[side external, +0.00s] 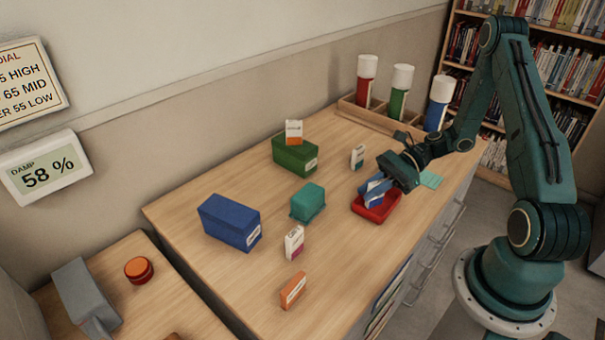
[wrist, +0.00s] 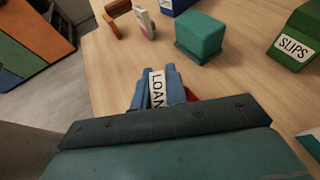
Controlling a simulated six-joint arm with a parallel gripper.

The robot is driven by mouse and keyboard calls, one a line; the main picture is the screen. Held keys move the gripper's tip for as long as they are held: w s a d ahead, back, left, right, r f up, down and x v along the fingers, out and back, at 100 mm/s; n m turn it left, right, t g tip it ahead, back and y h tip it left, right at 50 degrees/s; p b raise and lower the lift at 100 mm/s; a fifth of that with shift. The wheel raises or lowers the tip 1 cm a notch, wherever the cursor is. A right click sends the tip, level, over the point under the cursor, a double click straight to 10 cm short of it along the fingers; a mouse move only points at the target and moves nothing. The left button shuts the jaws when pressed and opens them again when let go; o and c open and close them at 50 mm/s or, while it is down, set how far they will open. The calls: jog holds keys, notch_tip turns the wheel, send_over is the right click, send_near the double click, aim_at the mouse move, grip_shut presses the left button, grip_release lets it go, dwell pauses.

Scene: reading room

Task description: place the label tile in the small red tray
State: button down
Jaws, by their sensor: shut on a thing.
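The label tile (wrist: 157,90) is a white piece lettered "LOAN", seen between the blue fingers of my gripper in the wrist view. My gripper (side external: 374,185) is shut on it, at the small red tray (side external: 387,209) in the side view. The tray sits on the wooden cabinet top near its front edge. The tile is partly hidden by the fingers, and I cannot tell whether it touches the tray floor. A small red part of the tray (wrist: 192,94) shows beside the fingers in the wrist view.
A teal block (side external: 307,203), a blue box (side external: 231,222) and a green box (side external: 295,156) with a small carton (side external: 294,132) on top stand left of the tray. A white-and-green carton (side external: 357,157) stands behind it. A rack (side external: 352,111) of capped tubes is farther back.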

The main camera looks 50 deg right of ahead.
jog(key=shift+f, duration=0.6)
jog(key=c, duration=1.4)
grip_release()
jog(key=shift+r, duration=0.1)
jog(key=shift+r, duration=0.4)
jog(key=shift+s+d+r, duration=0.1)
jog(key=shift+d+r, duration=0.15)
jog(key=v, duration=0.7)
